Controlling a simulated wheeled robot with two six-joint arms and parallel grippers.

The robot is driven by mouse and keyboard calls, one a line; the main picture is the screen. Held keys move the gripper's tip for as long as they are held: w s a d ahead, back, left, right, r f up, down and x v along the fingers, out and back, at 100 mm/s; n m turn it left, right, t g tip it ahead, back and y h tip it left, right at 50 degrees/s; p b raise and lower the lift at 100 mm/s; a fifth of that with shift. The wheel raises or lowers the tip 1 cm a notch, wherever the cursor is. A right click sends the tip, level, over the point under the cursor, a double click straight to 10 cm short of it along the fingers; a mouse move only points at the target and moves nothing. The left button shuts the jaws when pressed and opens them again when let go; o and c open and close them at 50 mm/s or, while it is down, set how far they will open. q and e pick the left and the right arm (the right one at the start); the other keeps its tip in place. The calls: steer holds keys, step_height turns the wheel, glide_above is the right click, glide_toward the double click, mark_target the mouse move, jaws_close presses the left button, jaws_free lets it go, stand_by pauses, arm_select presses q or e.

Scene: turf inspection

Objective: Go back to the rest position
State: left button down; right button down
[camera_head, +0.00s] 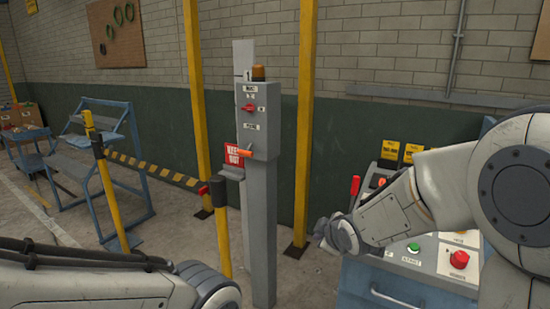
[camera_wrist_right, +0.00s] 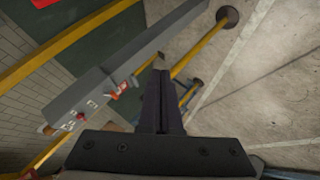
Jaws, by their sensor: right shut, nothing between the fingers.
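My right arm comes in from the right in the head view, and my right gripper (camera_head: 324,230) points left, in front of the grey control post (camera_head: 258,190). How close it is to the post I cannot tell. In the right wrist view the fingers of my right gripper (camera_wrist_right: 160,64) are together, with nothing between them. My left arm crosses the bottom left corner of the head view; its gripper is out of the frame.
A striped barrier (camera_head: 150,167) on yellow posts stands left. A control panel (camera_head: 444,262) with buttons lies under my right arm.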

steer(key=s+a+f+m+g, duration=0.1)
steer(key=s+g, duration=0.4)
steer(key=s, duration=1.1)
steer(key=s+a+f+m+g+p, duration=0.1)
steer(key=s+a+m+g, duration=0.3)
steer(key=s, duration=1.3)
steer(key=shift+a+g+h+p, duration=0.3)
steer(key=shift+a+g, duration=0.2)
steer(key=shift+a, duration=0.75)
steer(key=shift+s+f, duration=0.1)
steer(key=shift+s, duration=0.05)
